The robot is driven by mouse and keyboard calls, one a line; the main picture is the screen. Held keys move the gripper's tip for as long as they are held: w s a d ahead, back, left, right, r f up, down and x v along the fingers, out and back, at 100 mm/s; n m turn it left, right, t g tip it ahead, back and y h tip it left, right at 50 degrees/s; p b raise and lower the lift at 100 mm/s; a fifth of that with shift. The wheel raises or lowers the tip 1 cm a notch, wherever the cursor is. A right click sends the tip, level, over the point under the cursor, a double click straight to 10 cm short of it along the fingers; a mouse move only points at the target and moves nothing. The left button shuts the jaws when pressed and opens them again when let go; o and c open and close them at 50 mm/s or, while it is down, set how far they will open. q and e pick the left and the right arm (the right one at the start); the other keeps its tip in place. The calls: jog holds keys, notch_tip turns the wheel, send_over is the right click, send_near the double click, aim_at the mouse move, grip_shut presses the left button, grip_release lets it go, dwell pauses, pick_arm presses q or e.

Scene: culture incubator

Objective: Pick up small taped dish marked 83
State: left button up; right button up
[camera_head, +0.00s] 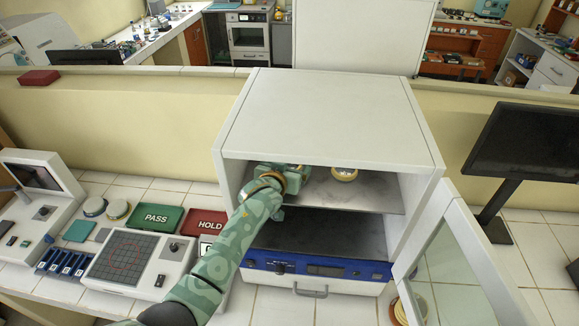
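The incubator (320,105) is open at the front, with its glass door (455,275) swung out to the right. A small round dish with a yellowish rim (344,174) sits on the upper shelf (350,194); any marking on it is too small to read. My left arm reaches in from the lower left, and my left gripper (297,172) is inside the upper compartment, to the left of that dish and apart from it. Its fingers are hidden by the hand and wrist, so what lies at them cannot be seen. My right gripper is out of view.
A green PASS tray (155,217) and a red HOLD tray (205,224) lie left of the incubator. Two round dishes (117,210) sit farther left, near a gridded device (128,258). A black monitor (525,142) stands right. The lower shelf (320,232) looks bare.

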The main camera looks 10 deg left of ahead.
pick_arm(q)
jog(key=shift+s+r, duration=0.1)
jog(key=shift+s, duration=0.05)
jog(key=c, duration=1.1)
